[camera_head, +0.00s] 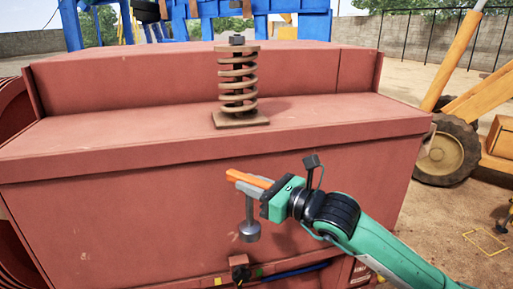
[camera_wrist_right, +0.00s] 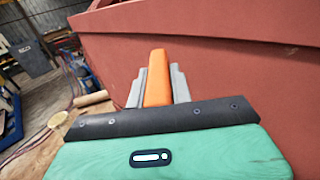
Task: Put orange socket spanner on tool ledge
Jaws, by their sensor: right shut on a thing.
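The orange socket spanner (camera_head: 249,233) is held in my right gripper (camera_head: 252,186). Its orange handle lies between the grey fingers, and its grey shaft and socket hang down in front of the red machine's front face. The orange handle (camera_wrist_right: 158,78) also shows between the fingers in the right wrist view. A broad red ledge (camera_head: 120,128) runs across the machine above and behind the gripper. A lower strip (camera_head: 205,283) with small items runs along the bottom; I cannot tell which of these is the tool ledge. My left gripper is out of view.
A coil spring on a bolt with square plates (camera_head: 238,88) stands mid-ledge; the red surface either side is clear. Below the socket are a small dark block (camera_head: 240,267) and a blue bar (camera_head: 296,271). A yellow wheeled machine (camera_head: 447,150) stands at right.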

